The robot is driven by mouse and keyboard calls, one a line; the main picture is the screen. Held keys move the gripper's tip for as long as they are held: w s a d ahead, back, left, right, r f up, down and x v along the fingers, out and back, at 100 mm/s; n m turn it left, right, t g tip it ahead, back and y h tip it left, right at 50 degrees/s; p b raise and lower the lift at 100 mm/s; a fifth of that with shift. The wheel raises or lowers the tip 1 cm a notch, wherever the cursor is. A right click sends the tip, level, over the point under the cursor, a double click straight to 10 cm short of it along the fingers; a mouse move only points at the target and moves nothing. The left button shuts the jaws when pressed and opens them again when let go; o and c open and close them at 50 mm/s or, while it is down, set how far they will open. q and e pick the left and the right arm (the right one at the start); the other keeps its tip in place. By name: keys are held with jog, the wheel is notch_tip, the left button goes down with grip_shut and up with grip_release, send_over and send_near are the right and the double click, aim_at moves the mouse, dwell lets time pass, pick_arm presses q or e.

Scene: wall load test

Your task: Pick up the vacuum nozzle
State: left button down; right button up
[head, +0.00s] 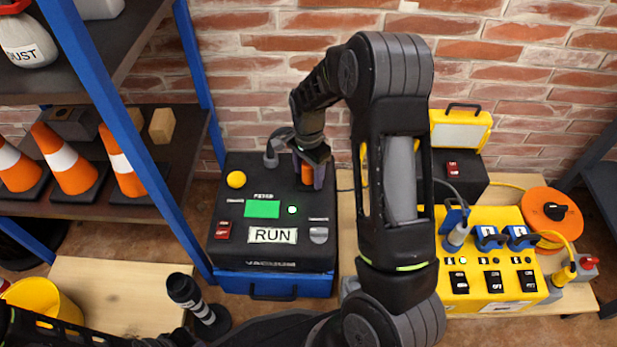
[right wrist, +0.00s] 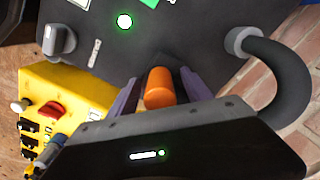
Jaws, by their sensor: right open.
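The black vacuum unit (head: 325,262) has a RUN label, a lit green screen and "VACUUM" lettering on its front. An orange cylinder (head: 306,172), which looks like the grip of the vacuum nozzle, is at its back right. My right gripper (head: 308,178) reaches down there with its purple fingers on both sides of the orange cylinder. In the right wrist view the orange cylinder (right wrist: 159,88) sits between the open fingers (right wrist: 160,92). The nozzle's lower part is hidden. A thick grey hose (right wrist: 285,85) curves from the unit toward the gripper. My left gripper is not seen.
A yellow power box (head: 487,250) with switches and plugs stands to the right, beside an orange cable reel (head: 552,214). A blue-framed shelf with traffic cones (head: 68,160) is at left. A dark ringed cylinder (head: 190,293) and yellow bucket (head: 42,302) are at front left. A brick wall (head: 240,70) stands behind.

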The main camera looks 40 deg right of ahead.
dwell(0.3)
grip_shut()
dwell(0.5)
